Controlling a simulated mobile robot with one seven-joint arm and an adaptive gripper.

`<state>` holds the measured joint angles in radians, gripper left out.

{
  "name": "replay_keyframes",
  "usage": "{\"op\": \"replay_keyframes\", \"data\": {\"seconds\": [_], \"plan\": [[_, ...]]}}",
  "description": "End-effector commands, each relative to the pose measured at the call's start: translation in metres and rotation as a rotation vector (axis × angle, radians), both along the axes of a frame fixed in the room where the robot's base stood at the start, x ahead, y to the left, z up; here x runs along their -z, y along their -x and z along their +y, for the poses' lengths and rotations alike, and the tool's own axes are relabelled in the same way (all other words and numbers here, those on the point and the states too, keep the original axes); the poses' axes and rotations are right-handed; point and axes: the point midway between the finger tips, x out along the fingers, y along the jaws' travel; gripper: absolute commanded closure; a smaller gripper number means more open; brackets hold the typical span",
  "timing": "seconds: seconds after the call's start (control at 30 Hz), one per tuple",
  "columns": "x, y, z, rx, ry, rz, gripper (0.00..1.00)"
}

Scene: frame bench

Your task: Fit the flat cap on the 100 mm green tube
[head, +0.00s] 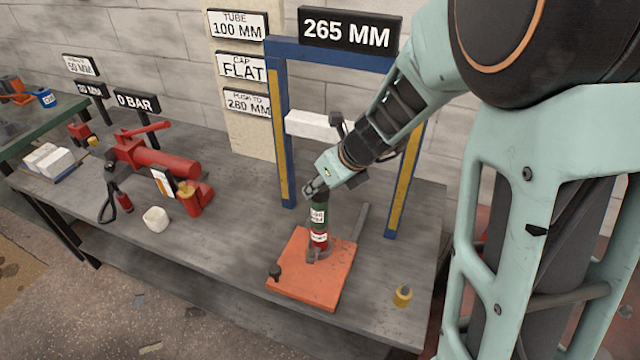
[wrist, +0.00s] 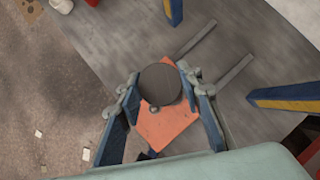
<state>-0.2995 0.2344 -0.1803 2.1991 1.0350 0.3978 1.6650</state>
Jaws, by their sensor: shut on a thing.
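The green tube (head: 318,214) stands upright on the red jack (head: 319,239) on the orange plate (head: 300,286). My gripper (head: 315,187) is right above the tube's top, pointing down. In the wrist view my gripper (wrist: 159,77) has its fingertips on both sides of a dark grey round disc, which looks like the flat cap (wrist: 160,85). The disc hides the tube beneath it. In the head view the fingers hide the cap, so I cannot tell whether it touches the tube.
The blue and yellow frame (head: 281,130) with a white crossbar (head: 312,125) rises close behind my gripper. A yellow piece (head: 403,296) lies at the bench's front right. A red pump (head: 165,163) and a white lump (head: 156,219) are at left. Bare bench lies between pump and plate.

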Motion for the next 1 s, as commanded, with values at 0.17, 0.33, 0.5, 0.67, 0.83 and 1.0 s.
{"op": "replay_keyframes", "data": {"seconds": [0.17, 0.33, 0.5, 0.67, 0.83, 1.0], "plan": [[0.003, 0.0, 0.0, 0.0, -0.001, -0.001, 0.61], [0.003, 0.0, 0.0, 0.0, 0.0, 0.0, 0.46], [0.003, 0.0, 0.0, 0.0, 0.0, 0.0, 0.46], [-0.001, 0.001, -0.001, 0.001, -0.001, 0.0, 0.46], [-0.018, 0.009, -0.008, 0.001, -0.002, -0.004, 0.46], [-0.039, 0.019, -0.016, 0.0, -0.002, -0.004, 0.46]]}}
